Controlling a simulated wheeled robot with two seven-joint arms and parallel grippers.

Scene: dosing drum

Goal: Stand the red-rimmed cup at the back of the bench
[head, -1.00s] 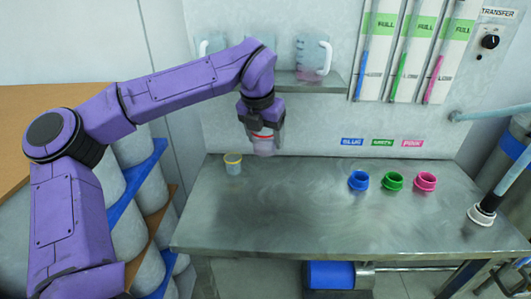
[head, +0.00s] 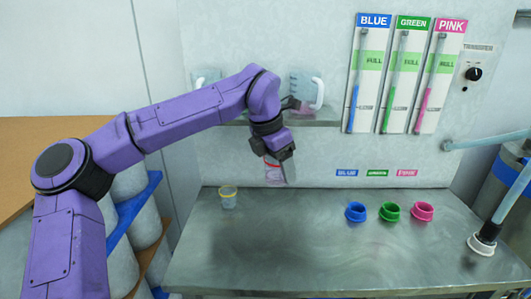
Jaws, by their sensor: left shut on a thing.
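The red-rimmed cup (head: 274,174) is a pale, translucent cup with a red band near its top. My left gripper (head: 273,155) is shut on it near the rim, from above. The cup is over the back part of the metal bench (head: 300,240), close to the wall and slightly tilted. I cannot tell whether its base touches the bench. A yellow-rimmed cup (head: 228,198) stands on the bench to the left of it. My right gripper is out of view.
A hose nozzle (head: 483,242) stands at the right edge. A wall shelf (head: 318,118) with a jug (head: 306,88) is above the cup. The bench's middle and front are clear.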

